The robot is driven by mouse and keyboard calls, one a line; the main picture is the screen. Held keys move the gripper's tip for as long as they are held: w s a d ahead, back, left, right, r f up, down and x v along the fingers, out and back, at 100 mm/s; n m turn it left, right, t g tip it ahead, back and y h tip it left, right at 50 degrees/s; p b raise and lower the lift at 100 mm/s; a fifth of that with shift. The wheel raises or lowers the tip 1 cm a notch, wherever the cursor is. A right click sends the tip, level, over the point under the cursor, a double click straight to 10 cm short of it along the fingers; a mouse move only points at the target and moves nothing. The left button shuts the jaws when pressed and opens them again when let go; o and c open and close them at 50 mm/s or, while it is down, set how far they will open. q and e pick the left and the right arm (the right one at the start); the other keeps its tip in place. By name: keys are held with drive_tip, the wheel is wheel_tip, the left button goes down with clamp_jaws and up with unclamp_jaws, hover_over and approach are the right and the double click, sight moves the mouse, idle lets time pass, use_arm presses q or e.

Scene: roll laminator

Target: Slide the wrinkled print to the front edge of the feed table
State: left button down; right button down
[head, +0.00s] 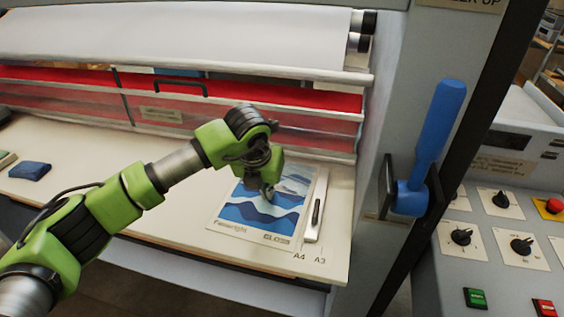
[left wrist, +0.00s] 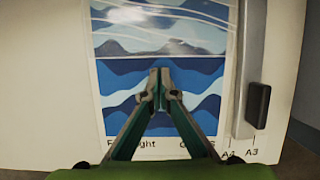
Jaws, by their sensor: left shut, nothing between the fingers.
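The print (head: 250,220) is a sheet with blue and white wave bands, lying on the cream feed table (head: 170,228) near its right end. Its lower edge with printed lettering lies a little back from the table's front edge, near the A4 and A3 marks. It also shows in the left wrist view (left wrist: 120,75), with pale streaks of glare or creases in its upper part. My left gripper (head: 267,194) is over the middle of the print, pointing down, fingers shut and empty. In the left wrist view its fingertips (left wrist: 160,80) overlap the wave picture; I cannot tell whether they touch it. My right gripper is not in view.
A guide bar (head: 315,205) with a dark knob (left wrist: 257,103) lies right of the print. A blue lever (head: 432,140) stands at the right post. A blue pad (head: 30,170) lies at the table's left. The laminator's red opening (head: 300,95) runs behind.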

sight(260, 222)
use_arm(q)
drive_tip(key=shift+s+f, duration=0.1)
drive_tip(key=shift+f, duration=0.1)
drive_tip(key=shift+s+a, duration=0.1)
drive_tip(key=shift+s, duration=0.05)
drive_tip(key=shift+s+a+b, duration=0.25)
drive_tip(key=shift+s, duration=0.65)
drive_tip(key=shift+s+a+b, duration=0.2)
drive_tip(key=shift+s, duration=0.7)
drive_tip(key=shift+s+a, duration=0.1)
drive_tip(key=shift+s, duration=0.45)
drive_tip(key=shift+s+a+r+b, duration=0.1)
drive_tip(key=shift+s+a+b, duration=0.15)
drive_tip(key=shift+s, duration=0.45)
drive_tip(key=shift+s+a+b, duration=0.15)
drive_tip(key=shift+s+b, duration=0.2)
drive_tip(key=shift+s, duration=0.35)
